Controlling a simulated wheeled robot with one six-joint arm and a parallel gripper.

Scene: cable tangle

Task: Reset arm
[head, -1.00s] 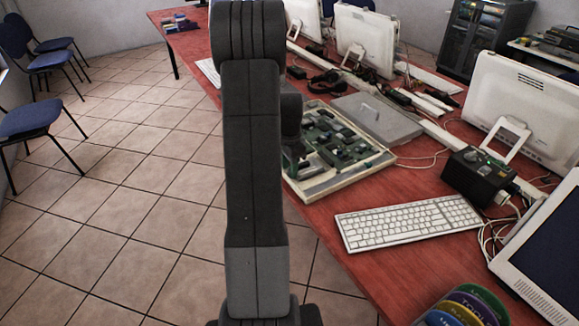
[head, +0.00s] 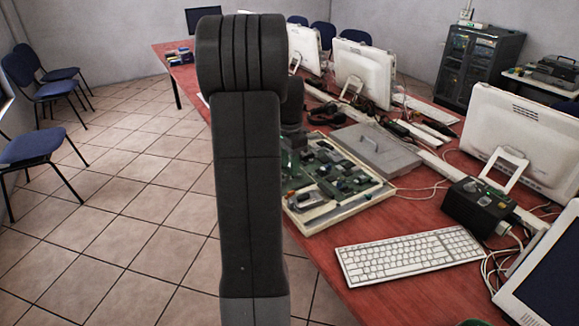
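My arm (head: 250,170) stands upright in the middle of the head view, a dark grey link with a rounded joint at its top. It hides part of the red table's left edge and the floor behind it. My gripper is not visible; I cannot see its fingers or anything held in them.
A red table (head: 400,292) runs from the lower right to the back. On it are a white keyboard (head: 410,255), a circuit-board tray (head: 345,207), a black box (head: 478,206), monitors (head: 525,140) and loose cables. Blue chairs (head: 38,146) stand left. Tiled floor (head: 120,230) is clear.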

